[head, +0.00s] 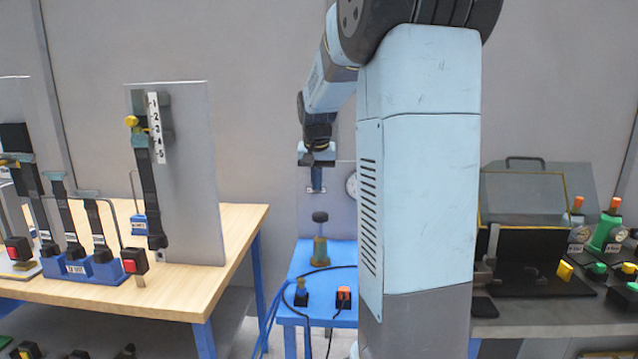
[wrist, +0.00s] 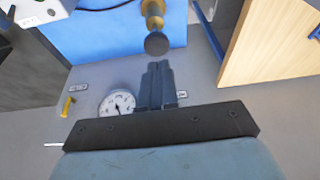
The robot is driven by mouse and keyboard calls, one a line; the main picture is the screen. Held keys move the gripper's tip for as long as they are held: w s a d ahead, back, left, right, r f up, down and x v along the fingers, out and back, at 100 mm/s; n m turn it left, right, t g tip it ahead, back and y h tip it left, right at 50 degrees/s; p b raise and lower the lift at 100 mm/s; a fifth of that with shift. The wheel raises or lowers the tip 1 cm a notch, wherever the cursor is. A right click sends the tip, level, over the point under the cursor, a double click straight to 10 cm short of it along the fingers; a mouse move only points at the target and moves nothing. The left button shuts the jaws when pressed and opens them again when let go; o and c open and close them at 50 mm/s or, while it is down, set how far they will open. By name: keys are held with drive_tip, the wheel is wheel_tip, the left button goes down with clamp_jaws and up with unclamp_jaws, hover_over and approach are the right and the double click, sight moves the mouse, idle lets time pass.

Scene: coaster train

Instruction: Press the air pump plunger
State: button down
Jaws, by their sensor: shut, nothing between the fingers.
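The air pump (head: 320,252) is a small brass-coloured body on a blue table (head: 345,257). Its plunger has a dark round knob (head: 320,216) on top, and the plunger stands up out of the body. My gripper (head: 316,189) is shut and empty, pointing down above the knob with a small gap between them. In the wrist view my fingertips (wrist: 157,64) are together, and the dark knob (wrist: 156,43) is just beyond them, apart from them. Part of the brass body (wrist: 153,10) shows behind the knob.
A round gauge (head: 352,186) is on the grey panel behind the pump. An orange-topped switch (head: 344,293) and cables are at the table's front. A wooden bench (head: 190,298) stands left, a grey bench (head: 540,318) right. My arm hides some of the blue table's right side.

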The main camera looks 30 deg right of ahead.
drive_tip(key=s+a+r+n+t+y, duration=0.1)
drive_tip(key=s+a+r+n, duration=0.25)
drive_tip(key=s+a, duration=0.95)
drive_tip(key=s+a+f+n, duration=0.1)
drive_tip(key=s+a+f, duration=0.1)
drive_tip(key=s, duration=0.6)
drive_tip(key=s+a+f+n+t, duration=0.1)
drive_tip(key=s+a+f+n, duration=0.1)
drive_tip(key=s, duration=0.6)
drive_tip(key=shift+a+y, duration=0.4)
drive_tip(key=shift+a, duration=0.2)
drive_tip(key=shift+s, duration=0.2)
